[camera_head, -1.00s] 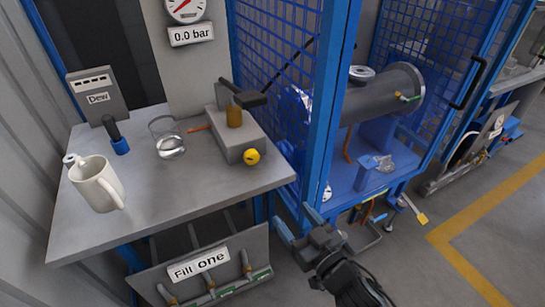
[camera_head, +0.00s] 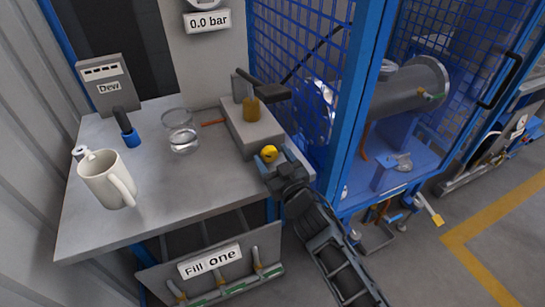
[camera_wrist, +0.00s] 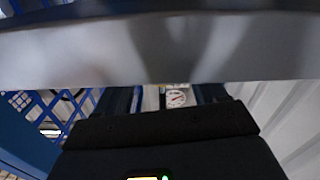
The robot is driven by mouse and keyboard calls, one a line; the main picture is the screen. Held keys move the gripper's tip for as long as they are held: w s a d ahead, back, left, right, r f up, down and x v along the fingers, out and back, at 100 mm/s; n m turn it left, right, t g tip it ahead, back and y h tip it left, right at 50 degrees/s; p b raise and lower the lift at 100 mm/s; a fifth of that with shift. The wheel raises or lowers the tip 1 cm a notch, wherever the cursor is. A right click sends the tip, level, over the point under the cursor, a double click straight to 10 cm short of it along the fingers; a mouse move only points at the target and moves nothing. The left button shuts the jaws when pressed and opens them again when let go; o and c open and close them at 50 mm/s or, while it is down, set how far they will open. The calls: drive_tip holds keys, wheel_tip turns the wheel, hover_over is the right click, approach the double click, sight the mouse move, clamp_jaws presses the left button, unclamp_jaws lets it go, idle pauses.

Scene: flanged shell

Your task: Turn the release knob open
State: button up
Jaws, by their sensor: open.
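A round yellow knob (camera_head: 269,153), which I take for the release knob, sits on the front end of a grey block (camera_head: 253,128) on the bench. My gripper (camera_head: 274,159) is open at the bench's front right corner, with its two fingertips close to either side of the knob. I cannot tell whether they touch it. The knob's lower part is partly hidden by my gripper. In the wrist view a blurred grey band crosses the top and a dark body fills the lower middle; the knob cannot be made out there.
A lever with a dark handle (camera_head: 262,92) stands above the block. A glass beaker (camera_head: 181,133), a white mug (camera_head: 107,180) and a blue-based tool (camera_head: 127,130) stand on the bench (camera_head: 190,205). A blue mesh cage (camera_head: 300,50) with a post (camera_head: 365,100) rises close on the right.

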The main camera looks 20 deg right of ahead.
drive_tip(key=shift+w, duration=0.5)
